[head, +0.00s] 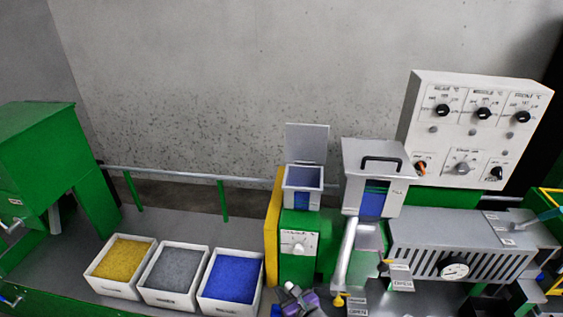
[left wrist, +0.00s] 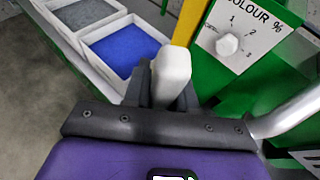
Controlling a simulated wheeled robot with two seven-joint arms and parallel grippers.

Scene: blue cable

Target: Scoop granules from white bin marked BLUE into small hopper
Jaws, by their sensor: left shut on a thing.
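The white bin of blue granules (head: 205,289) stands at the right end of a row of bins; its label is too small to read. Its blue granules (head: 233,278) also show in the left wrist view (left wrist: 125,50). The small hopper (head: 303,178), its lid raised, sits on the green colour-dial unit; blue shows in its front window. My left gripper (head: 297,298) is right of the bin, below the dial unit. It is shut on a white piece (left wrist: 172,76), perhaps the scoop; I cannot tell whether it carries granules. My right gripper is not in view.
Bins of yellow (head: 121,260) and grey (head: 173,270) granules stand left of the blue one. A yellow panel (head: 272,228) rises between the bins and the dial unit (head: 299,241). The larger hopper (head: 374,160) and a silver pipe (head: 346,255) stand right of it.

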